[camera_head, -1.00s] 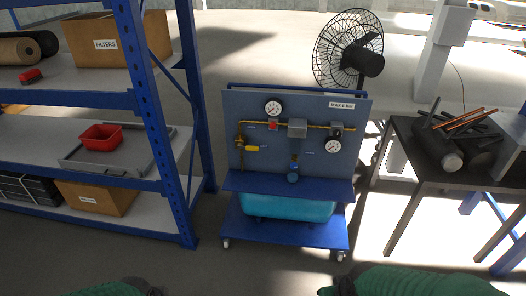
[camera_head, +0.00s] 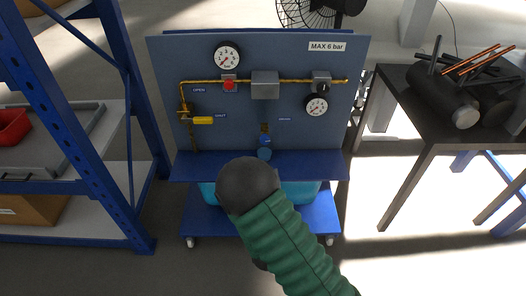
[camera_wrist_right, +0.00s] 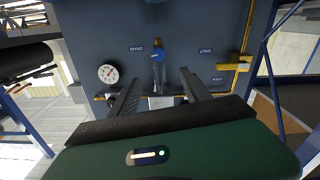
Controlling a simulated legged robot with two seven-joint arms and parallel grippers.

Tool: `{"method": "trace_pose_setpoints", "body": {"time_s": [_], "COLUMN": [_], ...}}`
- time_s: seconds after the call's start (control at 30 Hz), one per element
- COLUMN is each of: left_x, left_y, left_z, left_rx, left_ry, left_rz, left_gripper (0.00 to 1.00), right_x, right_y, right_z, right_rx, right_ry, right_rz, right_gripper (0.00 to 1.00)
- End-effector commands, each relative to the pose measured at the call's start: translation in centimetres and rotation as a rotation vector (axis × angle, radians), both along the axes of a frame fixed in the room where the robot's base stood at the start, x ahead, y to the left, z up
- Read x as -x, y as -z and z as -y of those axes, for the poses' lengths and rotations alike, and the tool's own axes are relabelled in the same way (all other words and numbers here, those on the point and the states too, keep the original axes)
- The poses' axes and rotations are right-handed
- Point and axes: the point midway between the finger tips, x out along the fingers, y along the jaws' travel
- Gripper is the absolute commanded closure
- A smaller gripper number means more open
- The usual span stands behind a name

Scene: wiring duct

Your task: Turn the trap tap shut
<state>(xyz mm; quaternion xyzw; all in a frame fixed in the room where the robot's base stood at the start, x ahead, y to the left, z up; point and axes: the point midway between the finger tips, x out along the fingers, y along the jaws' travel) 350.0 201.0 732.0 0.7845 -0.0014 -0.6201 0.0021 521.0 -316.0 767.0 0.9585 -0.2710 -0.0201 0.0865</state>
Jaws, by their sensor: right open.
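A small blue tap (camera_head: 264,141), apparently the trap tap, hangs below the pipe at the lower middle of the blue-grey panel (camera_head: 328,140). In the right wrist view, which is upside down, the blue tap (camera_wrist_right: 157,57) lies just beyond my open, empty right gripper (camera_wrist_right: 158,88), between the lines of its two fingers and apart from them. Whether the tap is open or shut cannot be told. In the head view my green right arm reaches up to just below the tap; its dark wrist hides the gripper. My left gripper is out of view.
A brass pipe with a yellow lever handle (camera_head: 203,120) runs on the panel, with gauges (camera_head: 228,57), a red button (camera_head: 229,85) and a grey box (camera_head: 265,84). A blue shelf (camera_head: 200,166) juts out below. A black table (camera_head: 447,137) stands right, blue racking left.

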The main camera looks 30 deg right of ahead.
Motion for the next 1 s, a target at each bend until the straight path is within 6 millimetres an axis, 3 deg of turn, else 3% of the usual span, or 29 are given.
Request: {"method": "trace_pose_setpoints", "body": {"time_s": [0.6,0.77,1.0], "left_x": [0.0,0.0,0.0], "left_y": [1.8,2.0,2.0], "left_z": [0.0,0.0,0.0], "left_rx": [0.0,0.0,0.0], "left_ry": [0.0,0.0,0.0], "left_rz": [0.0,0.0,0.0], "left_gripper": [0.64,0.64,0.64], "right_x": [-12.3,-13.8,-14.0], "right_y": [-0.1,-0.2,-0.2], "right_z": [7.6,8.4,8.6], "right_rx": [0.0,-0.002,-0.002], "right_ry": [0.001,0.0,0.0], "right_rz": [-0.001,-0.003,-0.003], "right_gripper": [0.45,0.45,0.45]}}
